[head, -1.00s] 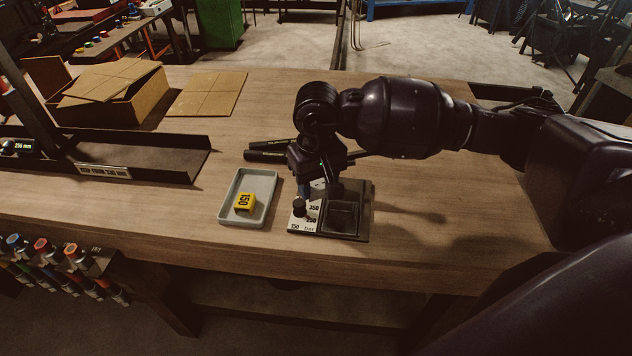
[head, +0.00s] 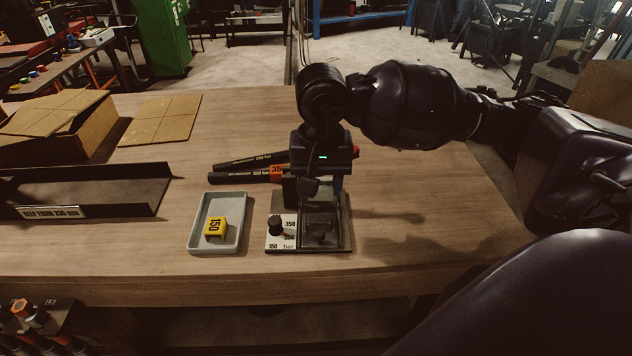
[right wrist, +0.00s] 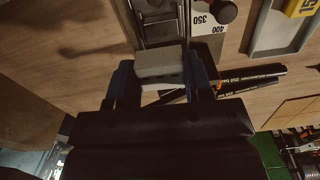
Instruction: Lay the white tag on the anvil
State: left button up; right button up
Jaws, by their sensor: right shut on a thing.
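My right gripper (head: 322,188) is above the back of the crimper (head: 346,240), pointing down. In the right wrist view its blue fingers (right wrist: 162,75) are shut on a pale grey-white block (right wrist: 160,62), which looks like the white tag. The crimper has a dark metal frame on the right, where the anvil seems to be, and a white dial plate (head: 273,242) with a black knob on the left. I cannot tell whether the block touches the crimper. My left gripper is not in view.
A grey tray (head: 194,240) holding a yellow 150 tag (head: 215,229) stands left of the crimper. A dark channel (head: 100,190) and cardboard box (head: 60,130) are at left. The bench right of the crimper is clear.

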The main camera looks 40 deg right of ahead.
aim_at(319, 220)
jog(key=shift+f+b, duration=0.4)
jog(key=shift+f, duration=1)
jog(key=shift+f+b, duration=0.35)
jog(key=shift+f, duration=1.35)
jog(key=shift+f+b, duration=0.65)
jog(key=shift+b, duration=0.15)
jog(key=shift+b, duration=0.3)
jog(key=shift+f, duration=0.15)
